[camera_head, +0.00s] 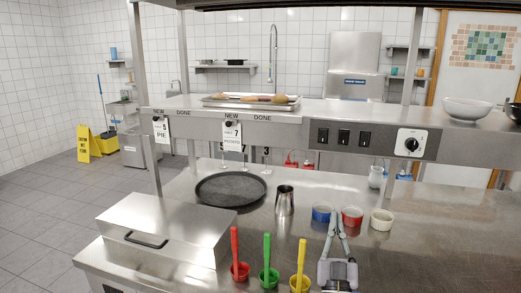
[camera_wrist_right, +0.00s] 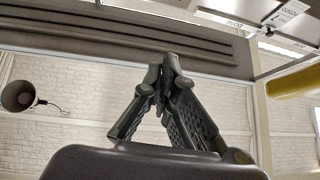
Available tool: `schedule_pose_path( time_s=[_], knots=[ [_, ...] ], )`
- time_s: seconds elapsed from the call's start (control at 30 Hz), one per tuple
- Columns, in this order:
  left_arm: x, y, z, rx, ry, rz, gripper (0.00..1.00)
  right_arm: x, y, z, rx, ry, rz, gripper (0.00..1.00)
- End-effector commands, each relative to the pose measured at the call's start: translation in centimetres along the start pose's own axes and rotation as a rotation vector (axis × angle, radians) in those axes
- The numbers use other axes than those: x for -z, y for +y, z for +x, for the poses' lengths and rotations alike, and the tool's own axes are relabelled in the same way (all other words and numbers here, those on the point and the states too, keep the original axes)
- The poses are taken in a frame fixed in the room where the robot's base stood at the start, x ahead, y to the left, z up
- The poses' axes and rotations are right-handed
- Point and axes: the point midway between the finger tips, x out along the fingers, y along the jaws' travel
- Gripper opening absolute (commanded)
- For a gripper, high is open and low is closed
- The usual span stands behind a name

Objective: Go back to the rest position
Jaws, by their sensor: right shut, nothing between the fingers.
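My right gripper (camera_head: 340,212) points upward over the front right of the steel counter (camera_head: 450,240). Its fingers meet at the tips and hold nothing. In the right wrist view the gripper (camera_wrist_right: 165,68) also shows with its two dark ribbed fingers closed together. Behind the fingertips in the head view are a blue cup (camera_head: 322,214), a red cup (camera_head: 352,216) and a white cup (camera_head: 382,220). My left gripper is not in view.
Red (camera_head: 235,250), green (camera_head: 267,255) and yellow (camera_head: 300,265) handled tools stand in small cups left of the gripper. A dark round pan (camera_head: 230,189), metal cup (camera_head: 285,200) and lidded steel box (camera_head: 165,225) lie farther left. A shelf (camera_head: 300,135) crosses above. The counter's right is clear.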

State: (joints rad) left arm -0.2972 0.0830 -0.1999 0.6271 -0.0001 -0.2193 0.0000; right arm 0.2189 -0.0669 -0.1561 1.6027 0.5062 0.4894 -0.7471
Motion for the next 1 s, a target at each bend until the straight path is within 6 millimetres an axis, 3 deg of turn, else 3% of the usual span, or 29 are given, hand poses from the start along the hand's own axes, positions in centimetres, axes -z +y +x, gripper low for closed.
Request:
schedule_pose_path(
  time_s=[0.27,0.47,0.57,0.7,0.9,1.0],
  knots=[
    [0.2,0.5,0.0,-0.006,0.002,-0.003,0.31,-2.3,-2.0,-3.2,0.16,-0.16,0.02,0.0],
    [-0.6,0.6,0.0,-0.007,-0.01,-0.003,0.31,-4.8,-3.5,-7.8,0.312,-0.362,0.036,0.0],
    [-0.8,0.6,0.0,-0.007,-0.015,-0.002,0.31,-6.3,-4.1,-11.8,0.401,-0.523,0.04,0.0],
    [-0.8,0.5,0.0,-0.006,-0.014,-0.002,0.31,-8.2,-3.7,-19.3,0.506,-0.813,0.039,0.0],
    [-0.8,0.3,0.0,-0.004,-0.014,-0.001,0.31,-8.4,-0.7,-30.2,0.555,-1.23,0.009,0.0],
    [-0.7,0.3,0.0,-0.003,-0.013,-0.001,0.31,-7.7,1.1,-34.4,0.543,-1.394,-0.011,0.0]
  ],
)
